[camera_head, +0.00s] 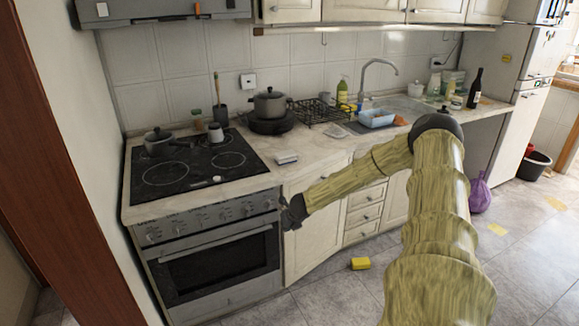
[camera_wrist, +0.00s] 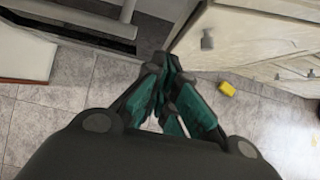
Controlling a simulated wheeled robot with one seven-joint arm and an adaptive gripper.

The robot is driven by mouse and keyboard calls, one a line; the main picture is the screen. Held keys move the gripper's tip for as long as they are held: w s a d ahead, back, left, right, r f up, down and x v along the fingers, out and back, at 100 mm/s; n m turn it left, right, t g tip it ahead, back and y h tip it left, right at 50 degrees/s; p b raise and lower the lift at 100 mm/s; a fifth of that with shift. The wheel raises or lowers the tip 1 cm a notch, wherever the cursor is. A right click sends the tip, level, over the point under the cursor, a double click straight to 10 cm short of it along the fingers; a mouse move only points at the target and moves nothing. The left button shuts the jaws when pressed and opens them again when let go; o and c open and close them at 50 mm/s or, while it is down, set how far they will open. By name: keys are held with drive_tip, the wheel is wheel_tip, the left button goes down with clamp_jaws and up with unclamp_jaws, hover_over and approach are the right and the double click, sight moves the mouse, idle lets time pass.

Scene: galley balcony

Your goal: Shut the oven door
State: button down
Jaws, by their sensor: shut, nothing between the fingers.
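The oven (camera_head: 213,262) stands at the left under the black hob. Its door, with a dark window (camera_head: 215,268) and a long pale handle (camera_head: 212,244), looks upright and shut or nearly shut; I cannot tell whether a small gap is left. My gripper (camera_head: 290,212) is shut and empty, in front of the oven's right edge by the knob panel. In the wrist view its green fingers (camera_wrist: 162,70) meet at the tips, and part of the dark oven front (camera_wrist: 75,22) shows at the upper left. I cannot tell whether the gripper touches the oven.
White cabinets (camera_head: 313,235) and drawers (camera_head: 364,212) stand right of the oven. A yellow sponge-like block (camera_head: 360,263) lies on the tiled floor. Pots and a rack stand on the hob and counter. A white wall (camera_head: 82,150) is close on the oven's left.

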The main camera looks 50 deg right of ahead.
drive_tip(key=shift+s+a+r+p, duration=0.1)
drive_tip(key=shift+s+r+p, duration=0.1)
drive_tip(key=shift+r, duration=0.6)
drive_tip(key=shift+s+a+r+p, duration=0.15)
drive_tip(key=shift+r+p, duration=0.1)
drive_tip(key=shift+r, duration=0.6)
drive_tip(key=shift+s+a+r+p, duration=0.1)
drive_tip(key=shift+s+r+p, duration=0.1)
drive_tip(key=shift+r, duration=0.6)
drive_tip(key=shift+d, duration=0.1)
